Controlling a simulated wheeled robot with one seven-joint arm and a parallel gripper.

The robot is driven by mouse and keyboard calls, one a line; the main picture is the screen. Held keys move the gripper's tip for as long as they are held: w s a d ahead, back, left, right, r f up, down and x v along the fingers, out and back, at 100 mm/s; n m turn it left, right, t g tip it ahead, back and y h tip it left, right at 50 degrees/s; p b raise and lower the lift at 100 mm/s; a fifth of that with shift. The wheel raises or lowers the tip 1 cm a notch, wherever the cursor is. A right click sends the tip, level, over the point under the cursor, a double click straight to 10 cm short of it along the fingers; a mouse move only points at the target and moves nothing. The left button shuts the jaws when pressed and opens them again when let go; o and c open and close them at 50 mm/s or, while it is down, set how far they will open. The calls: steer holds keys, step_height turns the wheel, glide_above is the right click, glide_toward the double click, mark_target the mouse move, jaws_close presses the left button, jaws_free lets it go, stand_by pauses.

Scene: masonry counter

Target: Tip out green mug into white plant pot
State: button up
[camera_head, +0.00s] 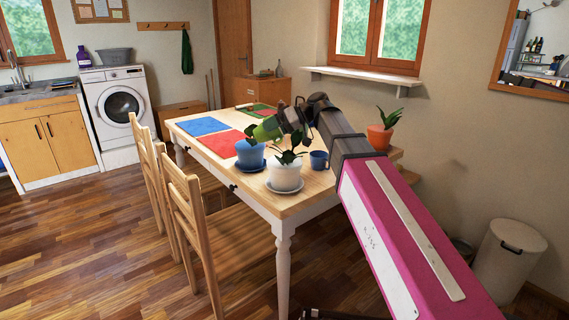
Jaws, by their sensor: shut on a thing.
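My gripper (281,125) is shut on the green mug (266,130) above the wooden table. The mug looks tilted, but which way its mouth faces is too small to tell. The inside of the mug is hidden.
A blue plant pot (250,156) stands left of the white one, and a blue mug (319,160) to its right. An orange pot (379,138) is at the right. Blue and red mats (202,126) lie at the left. Wooden chairs (190,215) line the left side.

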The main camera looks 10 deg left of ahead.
steer(key=shift+w+d+r+g+y, duration=0.1)
steer(key=shift+d+r+g+y, duration=0.15)
steer(key=shift+y, duration=0.55)
steer(key=shift+w+d+r+g+y, duration=0.1)
steer(key=shift+d+r+g+y, duration=0.15)
steer(key=shift+y, duration=0.55)
steer(key=shift+d+r+g+y, duration=0.15)
steer(key=shift+d+g+y, duration=0.1)
steer(key=shift+y, duration=0.55)
stand_by(4.3)
steer(key=shift+s+a+f+t+h, duration=0.1)
steer(key=shift+a+f+t+h, duration=0.2)
steer(key=shift+h, duration=0.55)
steer(key=shift+s+a+f+t+h, duration=0.15)
steer(key=shift+a+t+h, duration=0.15)
steer(key=shift+h, duration=0.55)
steer(key=shift+w, duration=0.1)
